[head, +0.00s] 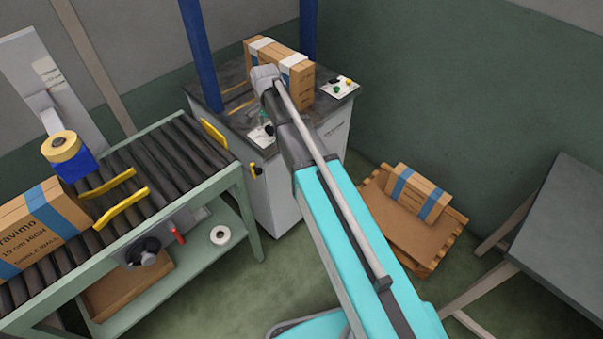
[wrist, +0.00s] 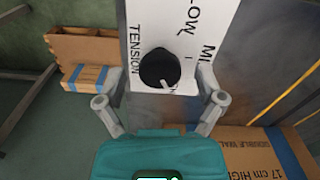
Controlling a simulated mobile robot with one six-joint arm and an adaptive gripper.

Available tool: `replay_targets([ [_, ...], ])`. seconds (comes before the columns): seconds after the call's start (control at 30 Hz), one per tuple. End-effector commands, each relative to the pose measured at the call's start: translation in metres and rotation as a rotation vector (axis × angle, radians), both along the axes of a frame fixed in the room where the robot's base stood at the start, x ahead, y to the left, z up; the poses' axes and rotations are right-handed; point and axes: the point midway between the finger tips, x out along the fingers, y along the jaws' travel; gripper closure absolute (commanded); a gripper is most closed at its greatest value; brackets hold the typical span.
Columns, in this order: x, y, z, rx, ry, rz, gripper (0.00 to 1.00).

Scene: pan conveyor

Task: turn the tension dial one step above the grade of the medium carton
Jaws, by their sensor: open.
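In the wrist view the tension dial (wrist: 158,68) is a round black knob on a white panel (wrist: 165,18) lettered TENSION, LOW and a cut-off MI. Its white pointer aims down and slightly right in the picture; the mark there is unclear. My gripper (wrist: 160,103) is open, a finger at either side of the knob, apparently not touching it. In the head view my arm hides most of this area. One carton on the conveyor (head: 38,225) reads 15 cm HIGH. Another on the cabinet (wrist: 250,150) reads 17 cm HIGH and DOUBLE WALL. Which is medium cannot be told.
A blue-striped carton (head: 418,192) lies on a wooden pallet (head: 377,222). The roller conveyor (head: 165,150) has yellow guides and a tape dispenser (head: 65,155). Blue posts (head: 202,55) stand by the cabinet (head: 278,195).

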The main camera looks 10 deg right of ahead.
Motion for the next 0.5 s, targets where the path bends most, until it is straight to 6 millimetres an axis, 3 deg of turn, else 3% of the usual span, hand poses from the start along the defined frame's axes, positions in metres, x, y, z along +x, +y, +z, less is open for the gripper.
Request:
replay_targets([
  [0.5,0.0,0.0,0.0,0.0,0.0,0.305,0.12],
])
